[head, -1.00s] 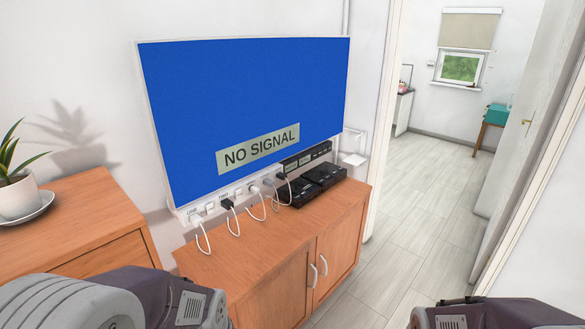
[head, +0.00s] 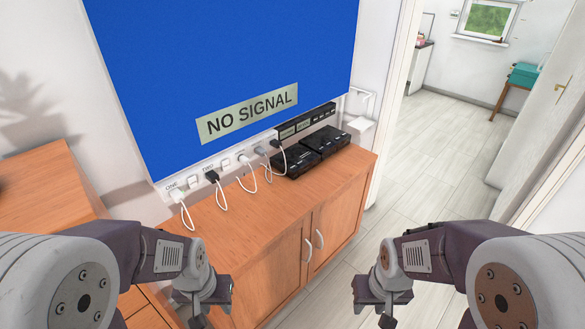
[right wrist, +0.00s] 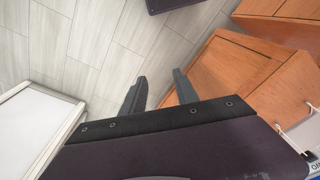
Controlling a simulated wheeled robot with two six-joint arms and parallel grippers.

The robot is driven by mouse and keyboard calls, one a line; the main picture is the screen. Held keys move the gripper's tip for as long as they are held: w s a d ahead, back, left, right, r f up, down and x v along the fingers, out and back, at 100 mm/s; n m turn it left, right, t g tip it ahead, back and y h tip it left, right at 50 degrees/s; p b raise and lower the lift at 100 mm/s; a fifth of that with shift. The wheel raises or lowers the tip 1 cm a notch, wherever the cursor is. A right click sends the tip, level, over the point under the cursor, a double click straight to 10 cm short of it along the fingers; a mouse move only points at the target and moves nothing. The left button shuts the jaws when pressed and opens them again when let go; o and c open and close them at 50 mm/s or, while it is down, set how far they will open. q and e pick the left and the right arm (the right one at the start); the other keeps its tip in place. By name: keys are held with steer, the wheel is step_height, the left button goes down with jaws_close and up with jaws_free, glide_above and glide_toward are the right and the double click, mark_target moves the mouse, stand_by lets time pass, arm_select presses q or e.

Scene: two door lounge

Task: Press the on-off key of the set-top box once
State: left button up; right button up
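Two black boxes, a left one (head: 297,161) and a right one (head: 330,142), lie side by side on the wooden cabinet below the TV. I cannot tell which is the set-top box, and no on-off key can be made out. The blue TV screen (head: 225,65) carries a label reading NO SIGNAL (head: 248,112). My left gripper (head: 204,290) is in front of the cabinet, well short of the boxes; its fingers are not clear. My right gripper (head: 383,290) is right of the cabinet, above the floor; the right wrist view shows its fingers (right wrist: 158,92) apart and empty.
White and black plugs (head: 212,176) sit in a labelled socket strip under the TV, with cables hanging onto the cabinet (head: 245,215). A black labelled panel (head: 306,121) is behind the boxes. Another wooden cabinet (head: 45,195) stands left. The floor (head: 440,140) through the doorway is clear.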

steer(key=shift+s, duration=0.15)
jaws_close()
stand_by(1.4)
